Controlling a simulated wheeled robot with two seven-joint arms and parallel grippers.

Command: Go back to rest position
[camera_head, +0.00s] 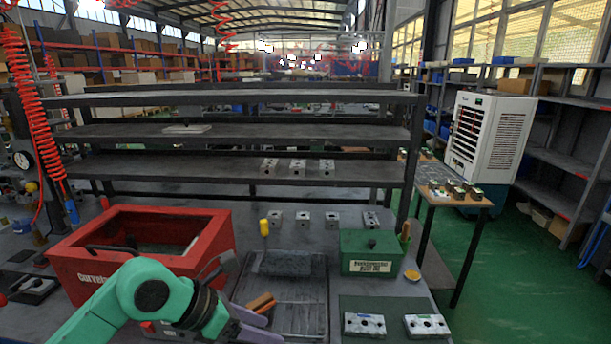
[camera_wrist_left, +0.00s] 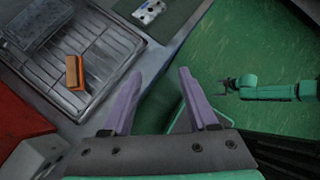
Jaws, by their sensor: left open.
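My left arm, green with a dark wrist, comes in at the bottom left of the head view. Its left gripper (camera_head: 246,325) shows partly there, low over the front of the bench and beside the red box. In the left wrist view the left gripper (camera_wrist_left: 158,78) has two purple fingers spread apart with nothing between them, above the bench edge and green floor. My right gripper (camera_wrist_left: 228,87) shows small and dark at the right of the left wrist view, over the floor. Whether its jaws are open is too small to tell.
A red box (camera_head: 77,268) stands close to my left arm. An orange-handled brush (camera_wrist_left: 74,72) lies on the grey grooved tray (camera_wrist_left: 107,40). A green box (camera_head: 371,264), several metal valve blocks and a dark shelf rack (camera_head: 235,99) stand beyond.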

